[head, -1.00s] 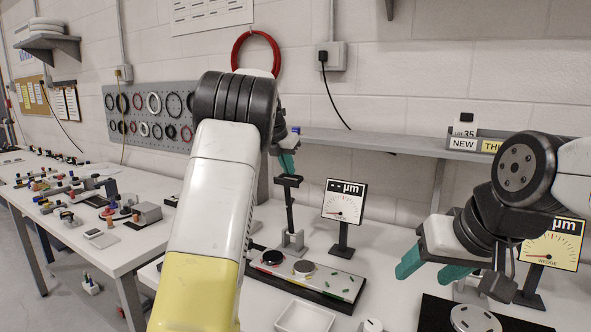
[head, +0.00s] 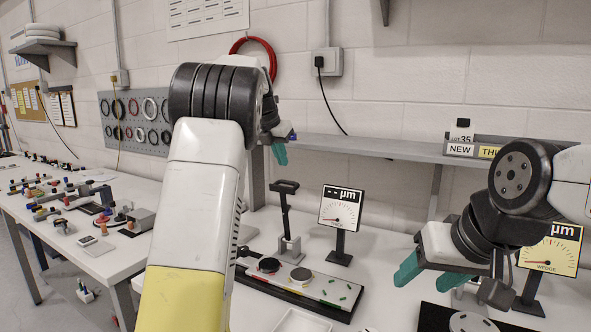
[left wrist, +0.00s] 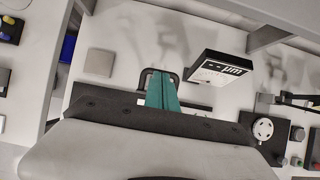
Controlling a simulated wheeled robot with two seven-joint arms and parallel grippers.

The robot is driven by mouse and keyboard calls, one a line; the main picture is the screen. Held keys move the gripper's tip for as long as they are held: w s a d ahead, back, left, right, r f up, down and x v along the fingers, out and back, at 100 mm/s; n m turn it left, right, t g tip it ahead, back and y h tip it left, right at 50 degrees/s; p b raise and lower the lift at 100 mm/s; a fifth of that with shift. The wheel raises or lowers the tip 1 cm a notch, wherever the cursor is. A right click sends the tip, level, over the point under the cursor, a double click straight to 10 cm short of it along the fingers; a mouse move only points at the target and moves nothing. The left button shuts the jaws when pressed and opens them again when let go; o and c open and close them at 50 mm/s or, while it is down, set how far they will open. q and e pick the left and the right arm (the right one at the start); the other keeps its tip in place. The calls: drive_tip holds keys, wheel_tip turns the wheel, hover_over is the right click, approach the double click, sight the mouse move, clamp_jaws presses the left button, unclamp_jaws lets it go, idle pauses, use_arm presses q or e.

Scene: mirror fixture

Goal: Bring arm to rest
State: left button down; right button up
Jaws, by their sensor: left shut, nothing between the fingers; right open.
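My left arm rises through the middle of the head view. My left gripper (head: 280,153) points down above the black-topped upright stand (head: 286,210), with a visible gap between them. Its green fingers are together and empty; they also show in the left wrist view (left wrist: 162,92), over the stand's dark frame-like top (left wrist: 148,76). My right gripper (head: 408,268) is at the right of the head view, with its green fingers apart and empty, above the bench.
A µm dial gauge (head: 340,208) stands right of the stand, and a yellow WEDGE gauge (head: 549,255) is behind my right arm. A black-based plate with discs (head: 300,274) and a white tray (head: 301,321) lie in front. A shelf (head: 380,147) runs along the wall.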

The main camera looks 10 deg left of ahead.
use_arm(q)
drive_tip(key=s+a+r+m+h, duration=0.1)
drive_tip(key=s+a+m, duration=0.1)
drive_tip(key=s+m, duration=1.4)
drive_tip(key=s+d+f+m, duration=0.1)
drive_tip(key=s+f+m, duration=0.2)
drive_tip(key=s+m, duration=0.2)
drive_tip(key=s+d+f+m, duration=0.2)
drive_tip(key=s+m, duration=0.4)
drive_tip(key=s, duration=0.5)
drive_tip(key=s+d+f+m, duration=0.1)
drive_tip(key=s+f+m, duration=0.4)
drive_tip(key=s, duration=0.4)
drive_tip(key=shift+d+t+y, duration=0.25)
drive_tip(key=shift+t+y, duration=0.05)
drive_tip(key=shift+y, duration=0.1)
